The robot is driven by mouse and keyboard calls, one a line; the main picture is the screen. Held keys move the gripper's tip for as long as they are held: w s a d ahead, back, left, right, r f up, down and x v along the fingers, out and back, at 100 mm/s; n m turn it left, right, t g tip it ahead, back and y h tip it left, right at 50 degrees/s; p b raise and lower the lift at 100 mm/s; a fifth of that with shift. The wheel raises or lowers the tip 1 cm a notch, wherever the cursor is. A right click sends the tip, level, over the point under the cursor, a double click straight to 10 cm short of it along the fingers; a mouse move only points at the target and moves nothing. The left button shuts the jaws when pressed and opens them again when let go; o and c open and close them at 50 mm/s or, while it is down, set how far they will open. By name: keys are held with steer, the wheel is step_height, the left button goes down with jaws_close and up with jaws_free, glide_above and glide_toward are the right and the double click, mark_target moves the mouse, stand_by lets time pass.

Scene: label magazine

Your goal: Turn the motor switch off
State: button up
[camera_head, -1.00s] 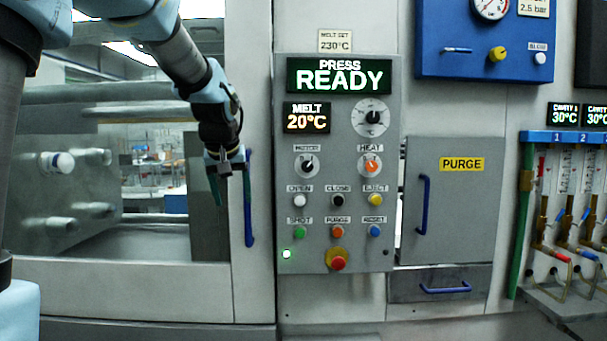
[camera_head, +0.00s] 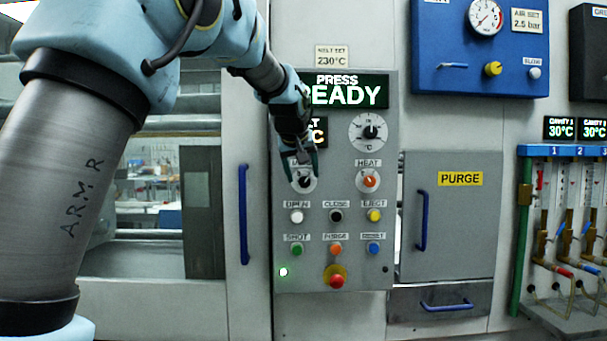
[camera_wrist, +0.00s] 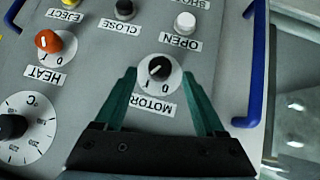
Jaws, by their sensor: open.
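The motor switch (camera_head: 304,181) is a black knob on a white round dial marked 0 and I, on the grey control panel (camera_head: 388,215). In the wrist view the motor switch (camera_wrist: 158,69) appears upside down, between the two green fingers of my gripper (camera_wrist: 160,85). The fingers are open, one to each side of the dial, with no visible contact on the knob. In the head view my gripper (camera_head: 302,165) is in front of the motor switch and partly covers its label. The exact gap to the panel cannot be told.
The orange heat knob (camera_head: 369,181) is to the right. Push buttons, including the white open button (camera_head: 296,216), lie below. A red emergency button (camera_head: 336,277) is lower down. A blue door handle (camera_head: 243,214) stands to the left.

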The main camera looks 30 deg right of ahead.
mark_target(304, 182)
steer(key=shift+x, duration=1.35)
steer(key=shift+c, duration=0.3)
jaws_close()
